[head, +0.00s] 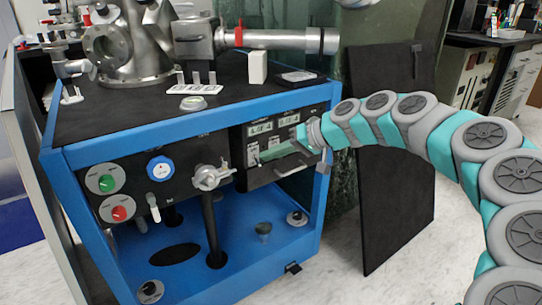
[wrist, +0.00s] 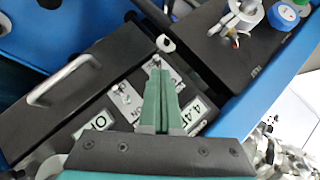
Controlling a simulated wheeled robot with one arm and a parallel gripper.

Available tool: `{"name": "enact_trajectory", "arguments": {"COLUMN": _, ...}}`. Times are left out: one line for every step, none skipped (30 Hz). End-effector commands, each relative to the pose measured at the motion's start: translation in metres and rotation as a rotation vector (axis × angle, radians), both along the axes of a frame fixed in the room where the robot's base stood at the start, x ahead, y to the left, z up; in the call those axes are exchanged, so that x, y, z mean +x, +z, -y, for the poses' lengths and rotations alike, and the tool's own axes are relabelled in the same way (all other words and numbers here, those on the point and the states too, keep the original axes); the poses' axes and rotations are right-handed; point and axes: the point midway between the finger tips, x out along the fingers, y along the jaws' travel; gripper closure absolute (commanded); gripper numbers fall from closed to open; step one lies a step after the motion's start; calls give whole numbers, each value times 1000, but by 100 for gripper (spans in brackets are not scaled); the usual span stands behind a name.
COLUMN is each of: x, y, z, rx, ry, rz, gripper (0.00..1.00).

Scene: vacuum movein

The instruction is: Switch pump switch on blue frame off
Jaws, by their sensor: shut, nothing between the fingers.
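The blue frame (head: 180,128) carries a black control box (head: 285,172) at its right front, with two lit displays (head: 262,128). In the wrist view the box face (wrist: 95,70) shows pale switch plates (wrist: 127,98), one marked ON, with small metal toggles. A pale switch or knob (wrist: 165,43) shows just beyond my fingertips. I cannot tell which is the pump switch or its position. My gripper (head: 263,156) is shut and empty, in front of the switch area. Its green fingers (wrist: 158,76) hide part of the plates; contact cannot be told.
A silver handle (wrist: 65,80) sticks out from the box. Left of it, the black front panel has a metal valve (head: 210,177), a blue-rimmed dial (head: 160,168) and green and red knobs. A dark upright board (head: 400,190) stands right of the frame, behind my arm.

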Motion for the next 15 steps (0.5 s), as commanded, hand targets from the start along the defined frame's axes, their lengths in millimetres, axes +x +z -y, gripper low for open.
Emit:
{"name": "enact_trajectory", "arguments": {"x": 0, "y": 2, "z": 0, "rx": 0, "ry": 0, "rz": 0, "gripper": 100}}
{"name": "enact_trajectory", "arguments": {"x": 0, "y": 3, "z": 0, "rx": 0, "ry": 0, "rz": 0, "gripper": 100}}
{"name": "enact_trajectory", "arguments": {"x": 0, "y": 4, "z": 0, "rx": 0, "ry": 0, "rz": 0, "gripper": 100}}
{"name": "enact_trajectory", "arguments": {"x": 0, "y": 6, "z": 0, "rx": 0, "ry": 0, "rz": 0, "gripper": 100}}
{"name": "enact_trajectory", "arguments": {"x": 0, "y": 7, "z": 0, "rx": 0, "ry": 0, "rz": 0, "gripper": 100}}
{"name": "enact_trajectory", "arguments": {"x": 0, "y": 9, "z": 0, "rx": 0, "ry": 1, "rz": -1, "gripper": 100}}
{"name": "enact_trajectory", "arguments": {"x": 0, "y": 10, "z": 0, "rx": 0, "ry": 1, "rz": -1, "gripper": 100}}
{"name": "enact_trajectory", "arguments": {"x": 0, "y": 12, "z": 0, "rx": 0, "ry": 0, "rz": -1, "gripper": 100}}
{"name": "enact_trajectory", "arguments": {"x": 0, "y": 13, "z": 0, "rx": 1, "ry": 1, "rz": -1, "gripper": 100}}
{"name": "enact_trajectory", "arguments": {"x": 0, "y": 14, "z": 0, "rx": 1, "ry": 1, "rz": -1, "gripper": 100}}
{"name": "enact_trajectory", "arguments": {"x": 0, "y": 15, "z": 0, "rx": 1, "ry": 1, "rz": -1, "gripper": 100}}
{"name": "enact_trajectory", "arguments": {"x": 0, "y": 16, "z": 0, "rx": 1, "ry": 1, "rz": -1, "gripper": 100}}
{"name": "enact_trajectory", "arguments": {"x": 0, "y": 16, "z": 0, "rx": 1, "ry": 1, "rz": -1, "gripper": 100}}
{"name": "enact_trajectory", "arguments": {"x": 0, "y": 16, "z": 0, "rx": 1, "ry": 1, "rz": -1, "gripper": 100}}
{"name": "enact_trajectory", "arguments": {"x": 0, "y": 16, "z": 0, "rx": 1, "ry": 1, "rz": -1, "gripper": 100}}
